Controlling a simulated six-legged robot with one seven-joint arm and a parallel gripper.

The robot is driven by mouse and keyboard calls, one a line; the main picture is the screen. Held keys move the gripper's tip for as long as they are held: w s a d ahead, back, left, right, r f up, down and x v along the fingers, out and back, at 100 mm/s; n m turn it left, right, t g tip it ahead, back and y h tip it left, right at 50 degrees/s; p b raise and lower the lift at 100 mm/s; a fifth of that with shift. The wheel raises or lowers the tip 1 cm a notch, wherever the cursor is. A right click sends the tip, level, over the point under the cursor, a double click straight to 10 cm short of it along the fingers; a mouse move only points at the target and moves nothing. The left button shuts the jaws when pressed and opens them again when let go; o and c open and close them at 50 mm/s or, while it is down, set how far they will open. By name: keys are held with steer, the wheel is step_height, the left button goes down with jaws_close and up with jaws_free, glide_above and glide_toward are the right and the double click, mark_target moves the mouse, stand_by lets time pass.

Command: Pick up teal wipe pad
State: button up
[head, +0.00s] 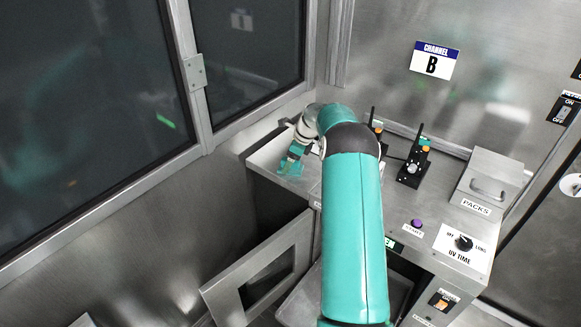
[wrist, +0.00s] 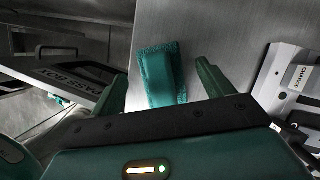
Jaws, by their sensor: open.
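The teal wipe pad (wrist: 163,78) lies on the metal counter in the wrist view, with a raised strip along it. My gripper (wrist: 160,88) is open, with one green finger on each side of the pad and space between them. The pad shows between the fingers, and I cannot tell how far above it they are. In the head view my gripper (head: 291,160) is at the left end of the counter, and the pad (head: 290,168) shows as a teal patch under it, partly covered.
Two black radios stand on the counter; the nearer one (head: 413,165) is clear of my arm. A PACKS box (head: 487,180), a purple START button (head: 416,223) and a UV TIME dial (head: 464,243) lie to the right. A framed door (head: 262,272) hangs open below the counter. Glass panels rise at left.

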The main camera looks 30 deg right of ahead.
steer(key=shift+x, duration=1.05)
steer(key=c, duration=1.2)
steer(key=shift+o, duration=0.2)
steer(key=shift+r, duration=0.5)
step_height(320, 180, up, 2)
steer(key=shift+r, duration=0.15)
steer(key=s+a+r, duration=0.3)
steer(key=s+r, duration=0.1)
steer(key=s, duration=0.2)
steer(key=s+a+r, duration=0.2)
steer(key=s+r, duration=0.3)
steer(key=s, duration=0.1)
steer(key=shift+s+a+r, duration=0.3)
steer(key=shift+s+a, duration=0.1)
